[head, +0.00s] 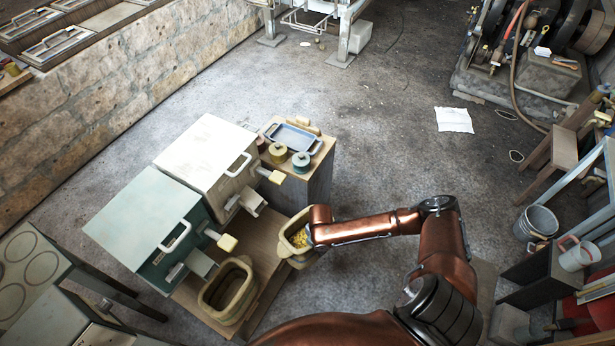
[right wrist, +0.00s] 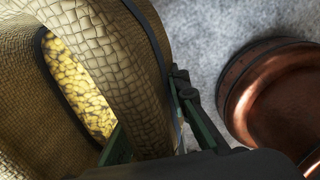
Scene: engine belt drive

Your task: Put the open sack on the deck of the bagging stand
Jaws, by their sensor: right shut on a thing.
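The bagging stand has a wooden deck (head: 262,262) below a teal hopper box (head: 150,225) and a cream hopper box (head: 205,160). An open woven sack (head: 285,245) with yellow contents is at the deck's right edge. My right gripper (head: 309,236) is shut on its rim. In the right wrist view, the gripper's dark green fingers (right wrist: 152,125) are on either side of the woven rim (right wrist: 120,70), with yellow pieces inside the sack. I cannot tell whether the sack's base touches the deck. A second open sack (head: 229,290) stands on the deck under the teal box. My left gripper is out of view.
A cabinet (head: 318,170) beside the stand holds a blue-grey tray (head: 294,138) and several small cans. Levers with pale yellow knobs (head: 228,243) stick out over the deck. Concrete floor (head: 375,130) is open behind my right arm. Buckets (head: 540,222) stand at right.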

